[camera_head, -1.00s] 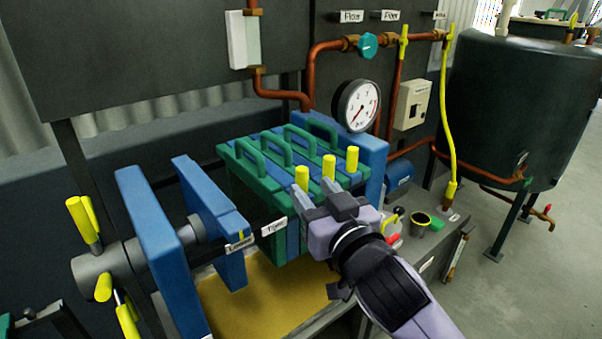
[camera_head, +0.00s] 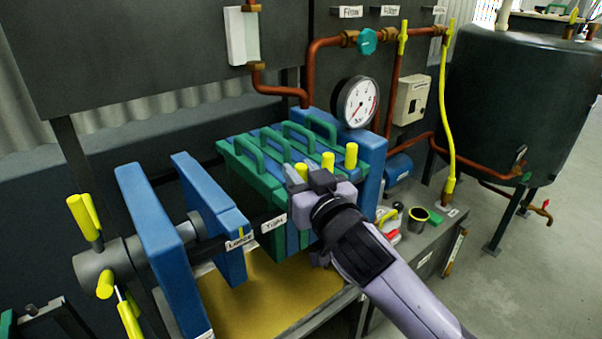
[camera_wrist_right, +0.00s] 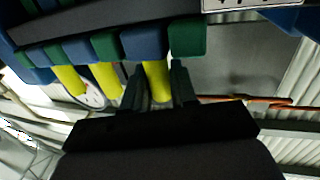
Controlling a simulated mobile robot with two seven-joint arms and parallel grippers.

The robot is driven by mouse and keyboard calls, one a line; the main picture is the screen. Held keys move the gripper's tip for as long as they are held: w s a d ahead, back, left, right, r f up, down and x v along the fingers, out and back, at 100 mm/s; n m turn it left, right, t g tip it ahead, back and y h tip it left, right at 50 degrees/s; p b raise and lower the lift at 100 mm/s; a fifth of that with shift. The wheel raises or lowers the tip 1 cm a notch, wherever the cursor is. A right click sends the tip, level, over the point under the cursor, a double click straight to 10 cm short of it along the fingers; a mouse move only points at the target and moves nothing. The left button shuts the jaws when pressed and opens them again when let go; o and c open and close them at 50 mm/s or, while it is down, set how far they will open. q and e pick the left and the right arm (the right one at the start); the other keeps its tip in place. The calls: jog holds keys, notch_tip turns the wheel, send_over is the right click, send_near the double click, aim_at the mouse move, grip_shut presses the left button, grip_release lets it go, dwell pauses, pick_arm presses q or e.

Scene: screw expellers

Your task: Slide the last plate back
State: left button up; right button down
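The plate pack (camera_head: 262,165) of alternating green and blue plates stands in the press frame. Its nearest plate is the green one (camera_head: 245,190) at the left end, and a green plate (camera_wrist_right: 188,38) ends the row in the right wrist view. Yellow pegs stick out from the pack's right side. My right gripper (camera_head: 303,172) is at the nearest yellow peg (camera_head: 301,171). In the right wrist view its open fingers (camera_wrist_right: 159,84) straddle a yellow peg (camera_wrist_right: 157,76), with little room on either side. Firm contact cannot be made out. My left gripper is not in view.
A blue pressing plate (camera_head: 212,215) stands left of the pack across a gap over a yellow tray (camera_head: 265,300). "Loose" and "Tight" labels mark the rail between. A pressure gauge (camera_head: 354,103) and copper pipes stand behind.

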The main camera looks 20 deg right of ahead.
jog(key=shift+s+a, duration=0.35)
jog(key=shift+a, duration=0.55)
jog(key=shift+s+a, duration=0.3)
jog(key=shift+a, duration=0.65)
jog(key=shift+s+a, duration=0.35)
jog(key=shift+a, duration=0.55)
jog(key=c, duration=1)
grip_release()
jog(key=shift+c, duration=0.2)
jog(key=s, duration=0.7)
jog(key=shift+d+b, duration=0.35)
jog(key=shift+b, duration=0.05)
